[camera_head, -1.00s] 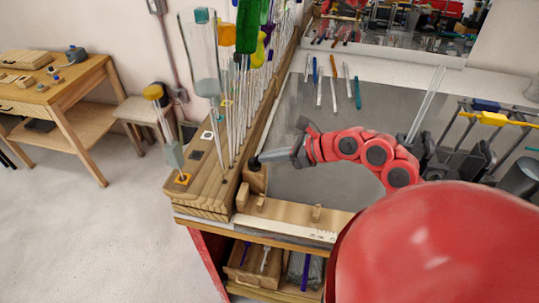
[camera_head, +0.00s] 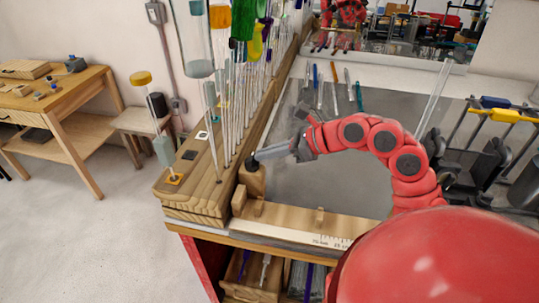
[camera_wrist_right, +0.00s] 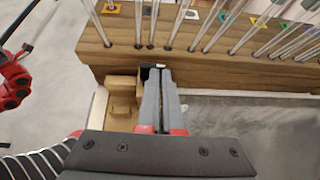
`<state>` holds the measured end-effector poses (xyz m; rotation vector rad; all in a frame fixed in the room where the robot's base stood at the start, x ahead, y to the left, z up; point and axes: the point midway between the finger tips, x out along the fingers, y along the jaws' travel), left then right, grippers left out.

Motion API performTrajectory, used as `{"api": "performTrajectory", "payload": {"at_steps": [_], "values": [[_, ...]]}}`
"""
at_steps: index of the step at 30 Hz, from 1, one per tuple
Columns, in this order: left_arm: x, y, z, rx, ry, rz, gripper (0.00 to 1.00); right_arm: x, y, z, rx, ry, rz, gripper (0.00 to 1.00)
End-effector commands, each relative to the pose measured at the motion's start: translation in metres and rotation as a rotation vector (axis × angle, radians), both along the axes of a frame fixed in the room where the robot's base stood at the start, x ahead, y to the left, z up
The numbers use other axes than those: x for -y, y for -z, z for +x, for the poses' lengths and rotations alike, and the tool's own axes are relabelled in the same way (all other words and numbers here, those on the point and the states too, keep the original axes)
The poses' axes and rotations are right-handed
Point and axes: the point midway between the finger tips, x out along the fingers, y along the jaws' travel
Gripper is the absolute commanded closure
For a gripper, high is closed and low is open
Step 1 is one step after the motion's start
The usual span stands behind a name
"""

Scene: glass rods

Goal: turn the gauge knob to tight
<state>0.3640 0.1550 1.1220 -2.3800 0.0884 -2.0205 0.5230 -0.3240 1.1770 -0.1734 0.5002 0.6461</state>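The gauge is a wooden strip (camera_head: 290,222) with small pegs and a printed scale at the bench's front edge. Its dark knob (camera_head: 252,164) sits on a small wooden block at the gauge's left end. My right gripper (camera_head: 258,158) reaches in from the right with its fingertips at the knob. In the right wrist view the two grey fingers (camera_wrist_right: 159,72) lie close together, with a dark piece at their tips by the wooden block. They look shut on the knob and mostly hide it. The knob's turn mark cannot be read. My left gripper is not in view.
A wooden rack (camera_head: 190,203) holding several glass rods and coloured pieces stands just left of the knob. Several thin rods (camera_head: 334,92) lie on the grey bench mat (camera_head: 310,190). A stand with yellow and blue clamps (camera_head: 505,115) is at the right.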

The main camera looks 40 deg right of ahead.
Motion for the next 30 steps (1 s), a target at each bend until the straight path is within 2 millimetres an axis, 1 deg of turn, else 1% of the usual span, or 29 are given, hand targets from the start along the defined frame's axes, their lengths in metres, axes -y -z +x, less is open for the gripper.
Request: {"api": "performTrajectory", "payload": {"at_steps": [9, 14, 17, 20, 30], "values": [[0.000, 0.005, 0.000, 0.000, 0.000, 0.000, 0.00, -0.011, 0.002, -0.010, -0.001, -0.006, -0.001, 1.00], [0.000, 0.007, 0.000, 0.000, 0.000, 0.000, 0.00, -0.011, 0.000, -0.013, 0.000, -0.007, 0.002, 1.00], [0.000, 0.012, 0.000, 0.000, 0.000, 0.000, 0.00, -0.004, -0.004, -0.019, 0.002, -0.002, 0.002, 1.00], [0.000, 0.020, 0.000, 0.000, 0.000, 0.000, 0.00, 0.007, -0.013, -0.033, 0.007, 0.001, -0.001, 1.00], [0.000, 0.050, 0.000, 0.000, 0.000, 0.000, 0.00, 0.058, -0.057, -0.095, 0.009, 0.002, 0.003, 1.00]]}}
